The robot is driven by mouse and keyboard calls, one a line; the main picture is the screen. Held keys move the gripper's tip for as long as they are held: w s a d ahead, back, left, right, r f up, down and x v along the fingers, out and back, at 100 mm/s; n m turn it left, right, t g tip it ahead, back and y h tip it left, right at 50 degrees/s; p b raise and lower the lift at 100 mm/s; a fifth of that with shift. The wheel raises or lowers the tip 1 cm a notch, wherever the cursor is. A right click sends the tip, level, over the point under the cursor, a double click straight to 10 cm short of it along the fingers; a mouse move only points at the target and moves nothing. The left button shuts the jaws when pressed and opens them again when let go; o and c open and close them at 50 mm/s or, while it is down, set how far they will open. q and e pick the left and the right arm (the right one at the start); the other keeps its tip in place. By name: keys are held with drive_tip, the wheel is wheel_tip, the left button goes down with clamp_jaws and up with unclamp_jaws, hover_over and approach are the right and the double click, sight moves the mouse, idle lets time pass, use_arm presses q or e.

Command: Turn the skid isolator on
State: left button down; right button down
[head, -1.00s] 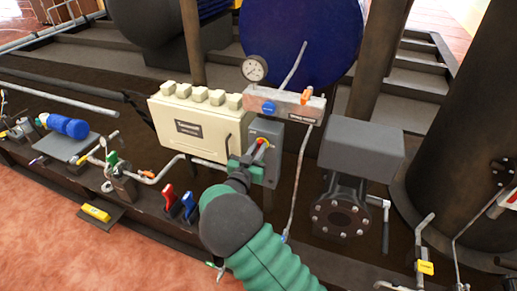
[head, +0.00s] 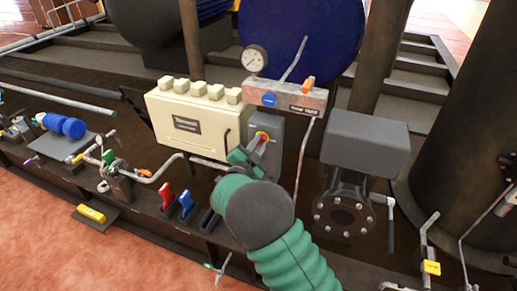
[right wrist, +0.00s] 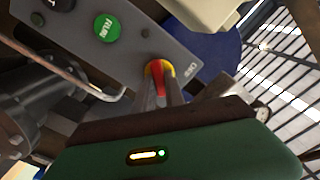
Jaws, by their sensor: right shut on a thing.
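The skid isolator is a grey box (head: 275,128) beside the cream cabinet, with a red handle on a yellow ring (head: 263,137) on its front. In the right wrist view the red handle (right wrist: 158,80) stands in front of the yellow ring, between my finger tips. My right gripper (head: 257,150) is shut on the red handle, its green arm coming up from the bottom. The gripper hides the lower part of the isolator box in the head view. The handle's exact setting cannot be read. My left gripper is not in view.
A green RUN button (right wrist: 106,28) is on the grey panel near the handle. The cream cabinet (head: 200,125) stands to the left, the steel bracket with a gauge (head: 254,58) above. A grey box on a flanged valve (head: 365,142) is to the right. Red and blue levers (head: 186,205) stand below left.

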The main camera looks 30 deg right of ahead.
drive_tip(key=m+b, duration=0.4)
drive_tip(key=m, duration=0.1)
drive_tip(key=m+b, duration=0.4)
drive_tip(key=b, duration=0.1)
drive_tip(key=shift+d+f+m, duration=0.1)
drive_tip(key=shift+f+m, duration=0.1)
drive_tip(key=shift+m, duration=0.2)
drive_tip(key=shift+b, duration=0.3)
drive_tip(key=c, duration=1.4)
unclamp_jaws()
drive_tip(key=shift+s, duration=0.1)
